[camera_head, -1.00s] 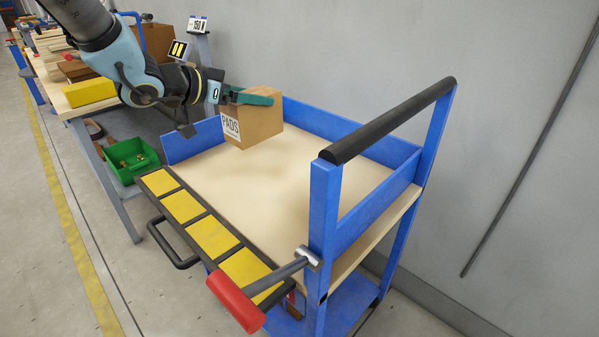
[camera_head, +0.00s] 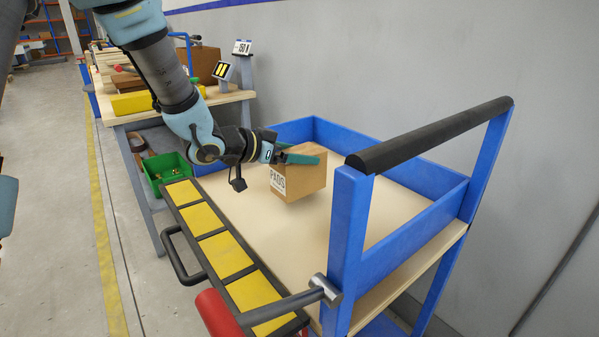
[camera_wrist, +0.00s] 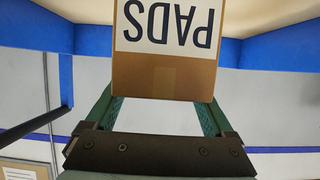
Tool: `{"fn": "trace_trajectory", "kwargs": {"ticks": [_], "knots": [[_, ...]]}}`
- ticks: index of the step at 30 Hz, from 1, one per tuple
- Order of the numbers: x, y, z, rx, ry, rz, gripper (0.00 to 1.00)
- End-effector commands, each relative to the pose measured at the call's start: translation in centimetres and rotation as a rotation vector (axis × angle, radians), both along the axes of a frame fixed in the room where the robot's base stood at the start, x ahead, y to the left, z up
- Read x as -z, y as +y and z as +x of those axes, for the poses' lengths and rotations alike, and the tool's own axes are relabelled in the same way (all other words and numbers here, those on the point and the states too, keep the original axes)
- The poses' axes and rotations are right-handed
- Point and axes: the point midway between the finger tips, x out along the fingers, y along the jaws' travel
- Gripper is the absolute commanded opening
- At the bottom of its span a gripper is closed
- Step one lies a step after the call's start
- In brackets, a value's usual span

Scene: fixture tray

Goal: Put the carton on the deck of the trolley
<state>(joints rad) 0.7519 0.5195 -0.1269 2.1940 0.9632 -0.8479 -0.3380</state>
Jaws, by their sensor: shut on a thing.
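The carton (camera_head: 305,178) is a brown box with a white label reading PADS. My gripper (camera_head: 300,157) is shut on its upper part, with green fingers on either side. The carton is over the trolley deck (camera_head: 265,215), a pale board, and looks slightly tilted; I cannot tell whether its bottom touches the deck. In the wrist view the carton (camera_wrist: 165,75) sits between the green fingers (camera_wrist: 160,110), its label upside down.
The trolley has blue side walls (camera_head: 405,235) and a black handle bar (camera_head: 430,135). A green bin (camera_head: 165,172) and a workbench (camera_head: 125,115) stand at the left. The deck right of the carton is clear.

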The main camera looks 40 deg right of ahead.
Motion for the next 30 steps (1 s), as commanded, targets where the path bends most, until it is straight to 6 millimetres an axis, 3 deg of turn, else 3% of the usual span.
{"fn": "trace_trajectory", "kwargs": {"ticks": [9, 19, 20, 23, 30], "knots": [[3.7, 0.0, 0.0, -0.001, 0.002, 0.001, 0.10], [3.9, 0.0, 0.0, -0.001, 0.001, -0.001, 0.10], [4.0, 0.0, 0.0, -0.001, 0.000, 0.001, 0.88], [3.9, 0.0, 0.0, -0.001, 0.001, 0.000, 1.00], [3.8, 0.0, 0.0, -0.001, 0.000, 0.000, 1.00]]}}
